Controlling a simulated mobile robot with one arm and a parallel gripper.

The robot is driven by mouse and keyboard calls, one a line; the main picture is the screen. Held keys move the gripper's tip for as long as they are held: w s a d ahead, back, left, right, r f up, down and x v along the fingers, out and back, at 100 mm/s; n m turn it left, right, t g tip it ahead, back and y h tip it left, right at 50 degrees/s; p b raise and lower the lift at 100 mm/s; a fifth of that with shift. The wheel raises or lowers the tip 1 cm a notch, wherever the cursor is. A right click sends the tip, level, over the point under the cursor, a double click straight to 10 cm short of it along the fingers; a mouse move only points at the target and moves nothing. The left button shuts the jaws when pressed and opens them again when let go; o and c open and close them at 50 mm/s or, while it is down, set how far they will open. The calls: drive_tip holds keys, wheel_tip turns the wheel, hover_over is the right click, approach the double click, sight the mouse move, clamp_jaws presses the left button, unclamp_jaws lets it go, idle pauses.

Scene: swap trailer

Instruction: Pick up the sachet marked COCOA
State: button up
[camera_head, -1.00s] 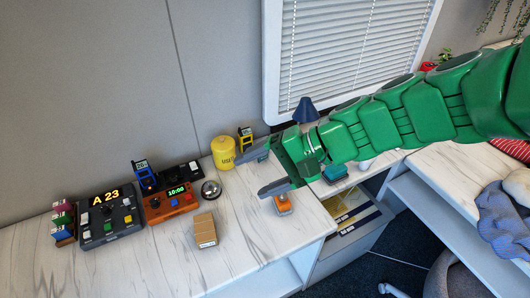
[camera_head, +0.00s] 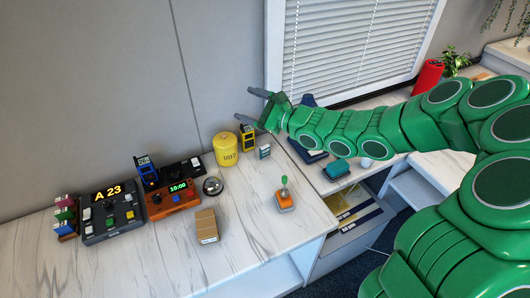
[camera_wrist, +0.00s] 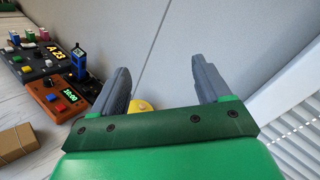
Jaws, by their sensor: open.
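No marking that reads COCOA can be made out in either view. A small rack at the far left end of the counter holds pink (camera_head: 62,202), green (camera_head: 66,215) and blue (camera_head: 60,226) items with white parts; whether they are sachets I cannot tell. My gripper (camera_head: 254,105) is raised near the wall, left of the window and above the yellow canister. It is open, and in the wrist view the space between its fingers (camera_wrist: 162,78) is empty, with wall behind.
On the counter are a yellow canister (camera_head: 224,150), an orange console (camera_head: 172,199), a dark console (camera_head: 111,220), a bell (camera_head: 213,186), a cardboard box (camera_head: 206,226) and an orange-based joystick (camera_head: 285,198). The counter's front left is clear. The window blind (camera_head: 345,45) is behind my arm.

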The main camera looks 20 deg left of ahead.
drive_tip(key=w+d+f+m+t+h, duration=0.1)
drive_tip(key=w+f+m+t, duration=0.15)
drive_tip(key=f, duration=0.35)
drive_tip(key=w+f+m+t+h, duration=0.1)
drive_tip(key=w+f+m+h, duration=0.1)
drive_tip(key=w+f+m, duration=0.35)
drive_tip(key=m+h, duration=0.3)
approach(266, 151)
drive_tip(key=x, duration=0.5)
drive_tip(key=shift+s+a, duration=0.1)
drive_tip(key=shift+s, duration=0.05)
drive_tip(key=shift+f, duration=0.25)
drive_tip(key=shift+w+x, duration=0.2)
drive_tip(key=shift+x, duration=3.6)
drive_tip(key=shift+t, duration=0.25)
drive_tip(key=c, duration=1)
drive_tip(key=shift+r, duration=0.15)
